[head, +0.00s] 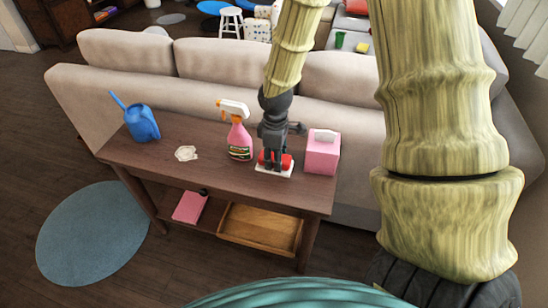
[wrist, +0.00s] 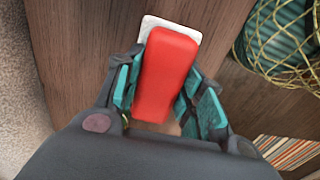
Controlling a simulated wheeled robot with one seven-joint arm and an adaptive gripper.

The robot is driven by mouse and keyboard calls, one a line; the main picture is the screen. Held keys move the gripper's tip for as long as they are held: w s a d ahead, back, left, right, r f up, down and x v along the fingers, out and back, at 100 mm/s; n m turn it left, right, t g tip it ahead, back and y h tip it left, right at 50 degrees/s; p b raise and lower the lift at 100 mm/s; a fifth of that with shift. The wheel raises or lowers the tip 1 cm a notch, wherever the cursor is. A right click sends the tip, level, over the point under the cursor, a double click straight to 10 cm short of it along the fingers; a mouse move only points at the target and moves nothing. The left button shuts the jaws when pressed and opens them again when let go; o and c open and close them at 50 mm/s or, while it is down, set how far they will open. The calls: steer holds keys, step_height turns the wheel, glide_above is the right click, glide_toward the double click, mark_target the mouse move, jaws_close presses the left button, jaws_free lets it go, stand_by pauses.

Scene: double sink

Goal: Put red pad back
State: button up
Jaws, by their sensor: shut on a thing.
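The red pad (wrist: 166,70) lies between the two fingers of my gripper (wrist: 165,95) in the wrist view, and the fingers press on its sides. A white base (wrist: 150,24) shows under the pad's far end, on the table. In the head view, the red pad (head: 287,161) and white base (head: 262,168) sit near the right part of the tabletop, with my gripper (head: 273,164) coming down over them. Whether the pad rests fully on the base or is slightly above it, I cannot tell.
On the table (head: 215,179) stand a pink spray bottle (head: 239,141) left of my gripper, a pink tissue box (head: 322,155) close on its right, a white crumpled item (head: 186,153) and a blue watering can (head: 142,123). A beige sofa (head: 200,95) stands behind. The front middle tabletop is clear.

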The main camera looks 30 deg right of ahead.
steer(key=w, duration=0.1)
steer(key=w+d, duration=0.1)
steer(key=w, duration=0.1)
steer(key=shift+d+f, duration=0.25)
steer(key=shift+f, duration=1.65)
steer(key=shift+f, duration=0.1)
steer(key=o, duration=1)
step_height(320, 180, up, 12)
steer(key=shift+a, duration=0.1)
